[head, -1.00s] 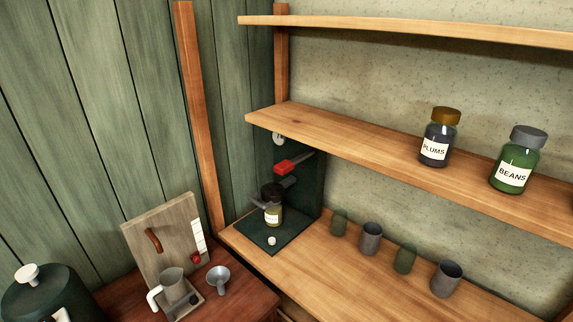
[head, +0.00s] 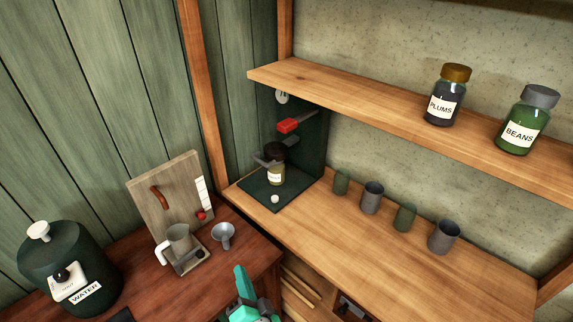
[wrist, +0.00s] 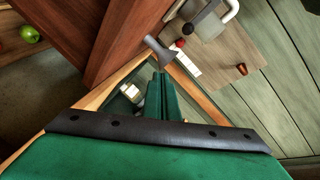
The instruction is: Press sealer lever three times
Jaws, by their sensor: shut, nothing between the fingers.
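The sealer (head: 313,150) is a dark green stand at the left end of the lower counter. Its lever has a red grip (head: 288,126) and sticks out below the upper shelf. A labelled jar with a dark lid (head: 276,172) stands on the sealer's base under the lever, and a small white knob (head: 275,198) is at the base's front. My gripper (head: 242,272) shows teal at the bottom of the head view, well below and in front of the sealer. In the wrist view my gripper (wrist: 162,85) has its green fingers together, empty. The jar (wrist: 131,93) shows beside the fingers there.
Several cups line the counter (head: 300,225). Jars of plums (head: 446,97) and beans (head: 530,122) stand on the shelf (head: 370,105).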

